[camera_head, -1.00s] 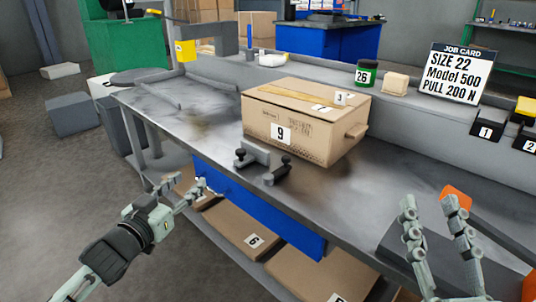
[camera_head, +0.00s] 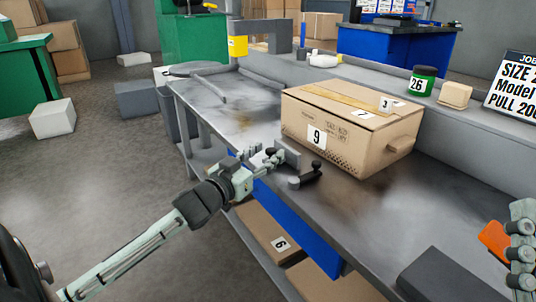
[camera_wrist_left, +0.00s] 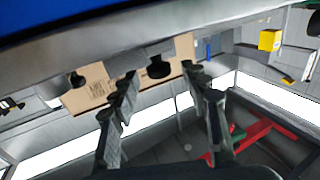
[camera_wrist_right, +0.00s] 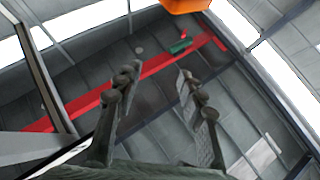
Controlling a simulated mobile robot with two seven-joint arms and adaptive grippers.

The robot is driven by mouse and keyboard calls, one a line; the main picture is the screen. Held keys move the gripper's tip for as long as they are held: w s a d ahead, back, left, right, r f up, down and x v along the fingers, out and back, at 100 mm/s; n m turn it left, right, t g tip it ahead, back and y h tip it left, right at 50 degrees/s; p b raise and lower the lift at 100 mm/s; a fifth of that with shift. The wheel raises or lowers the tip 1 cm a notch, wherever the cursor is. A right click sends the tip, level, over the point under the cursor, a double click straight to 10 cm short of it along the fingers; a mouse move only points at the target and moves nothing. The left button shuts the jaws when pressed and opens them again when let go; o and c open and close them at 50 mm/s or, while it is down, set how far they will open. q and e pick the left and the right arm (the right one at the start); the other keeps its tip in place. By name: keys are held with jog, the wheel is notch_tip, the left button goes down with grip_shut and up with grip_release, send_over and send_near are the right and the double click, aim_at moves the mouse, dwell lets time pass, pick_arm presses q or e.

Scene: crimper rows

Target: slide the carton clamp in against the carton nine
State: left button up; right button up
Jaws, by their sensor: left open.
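The carton nine (camera_head: 330,134) is a brown box with a "9" label on its near face, resting on the grey workbench. The carton clamp (camera_head: 289,154) is a grey piece with black knobs, standing in front of the carton's near face. I cannot tell if they touch. My left gripper (camera_head: 268,160) is open at the clamp's left end, hiding part of it. In the left wrist view a black knob (camera_wrist_left: 160,68) shows between the fingertips, and the carton (camera_wrist_left: 88,90) lies behind. My right gripper (camera_wrist_right: 158,74) is open and empty; it also shows at the head view's right edge.
A green-labelled "26" jar (camera_head: 422,82), a beige block (camera_head: 455,95) and the job card (camera_head: 515,82) stand on the back ledge. A dark grey box (camera_head: 447,274) lies at the bench's near right. Cartons (camera_head: 268,240) lie on the shelf below.

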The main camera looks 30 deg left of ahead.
pick_arm(q)
jog(key=shift+w, duration=0.6)
grip_shut()
